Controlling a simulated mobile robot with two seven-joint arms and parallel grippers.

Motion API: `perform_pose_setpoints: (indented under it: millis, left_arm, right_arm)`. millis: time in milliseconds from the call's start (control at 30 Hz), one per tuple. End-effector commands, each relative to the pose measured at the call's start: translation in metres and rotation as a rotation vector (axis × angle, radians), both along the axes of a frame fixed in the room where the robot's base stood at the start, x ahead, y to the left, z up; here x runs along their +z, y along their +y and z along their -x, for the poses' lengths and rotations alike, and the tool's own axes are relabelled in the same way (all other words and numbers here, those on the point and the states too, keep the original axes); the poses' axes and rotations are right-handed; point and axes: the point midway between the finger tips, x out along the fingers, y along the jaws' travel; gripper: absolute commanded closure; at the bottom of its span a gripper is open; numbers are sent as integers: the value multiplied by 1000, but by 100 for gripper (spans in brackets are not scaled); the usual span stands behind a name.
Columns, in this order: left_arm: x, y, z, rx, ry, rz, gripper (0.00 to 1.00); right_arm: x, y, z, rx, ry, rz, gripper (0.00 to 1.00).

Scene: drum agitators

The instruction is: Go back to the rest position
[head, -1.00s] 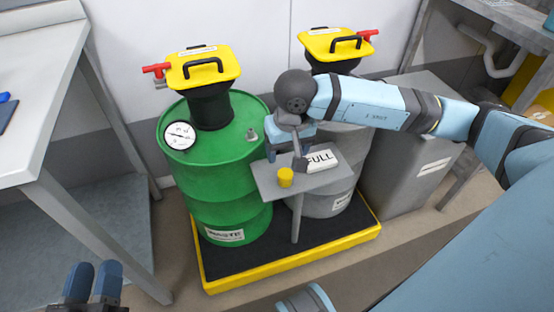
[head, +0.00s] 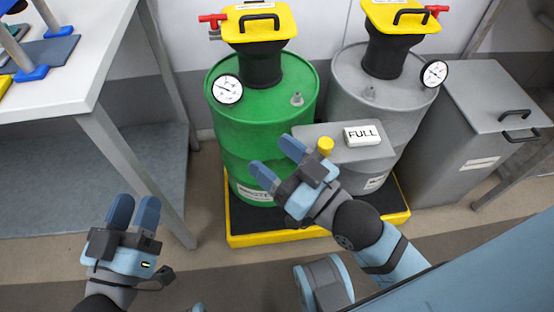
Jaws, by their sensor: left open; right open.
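My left gripper (head: 134,212) is at the lower left, below the end of the table, with its two blue fingers apart and nothing between them. My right gripper (head: 278,162) is in front of the green drum (head: 227,130) and left of the small grey stand (head: 366,158). Its blue fingers are spread and empty, and they hide part of the green drum's front. I cannot tell how far it is from the drum. The white FULL sign (head: 362,135) and a yellow cap (head: 325,146) are on the stand.
A grey drum (head: 352,90) stands behind the stand, right of the green one. Both have yellow-lidded funnels and gauges. They stand on a yellow-edged tray (head: 245,241). A grey bin (head: 487,140) is at the right. A table (head: 85,75) is at the left. Open floor lies in front.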

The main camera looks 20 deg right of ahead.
Motion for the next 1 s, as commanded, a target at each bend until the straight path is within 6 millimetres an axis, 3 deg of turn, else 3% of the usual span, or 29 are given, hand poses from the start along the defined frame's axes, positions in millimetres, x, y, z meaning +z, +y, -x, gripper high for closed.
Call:
perform_pose_setpoints:
  millis: [100,567,733,1000]
  left_arm:
    - [0,0,0,0,0,0,57]
    - [1,1,-1,1,-4,-3,57]
    - [27,3,0,17,-48,18,57]
    - [52,13,-10,63,93,-94,57]
  right_arm:
    - [-9,-1,4,13,100,-73,33]
    - [-9,0,4,15,101,-74,33]
    - [17,-2,5,2,56,-95,33]
    - [42,-13,-5,-56,194,16,33]
